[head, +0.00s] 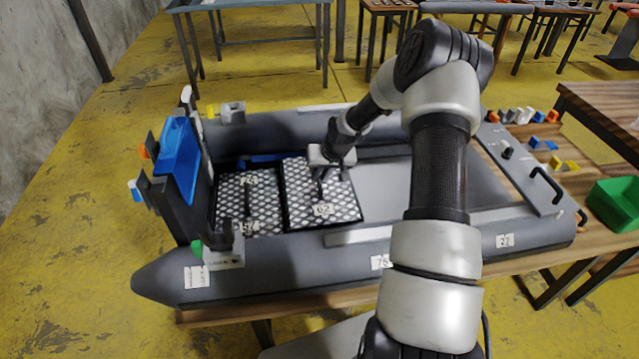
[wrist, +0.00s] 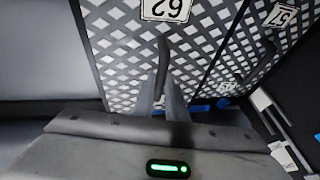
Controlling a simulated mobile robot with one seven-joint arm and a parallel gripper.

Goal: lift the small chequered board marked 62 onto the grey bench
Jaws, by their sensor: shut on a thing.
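The small chequered board marked 62 (head: 345,200) lies inside the grey inflatable boat, to the right of another chequered board (head: 262,205). In the wrist view, board 62 (wrist: 118,52) fills the middle, its label upside down at the top. My gripper (head: 320,176) is over board 62 from above. In the wrist view its fingers (wrist: 161,92) are closed around the dark upright handle (wrist: 163,52) of that board. I cannot tell whether the board is clear of the boat's floor. A grey-topped table (head: 245,4) stands behind the boat; I cannot tell if it is the bench.
The boat (head: 300,262) rests on a wooden table (head: 240,318). A blue panel (head: 180,160) stands at its left end. A green bin (head: 615,203) and small coloured blocks (head: 540,145) are at the right. Bare grey floor (head: 390,185) lies right of board 62.

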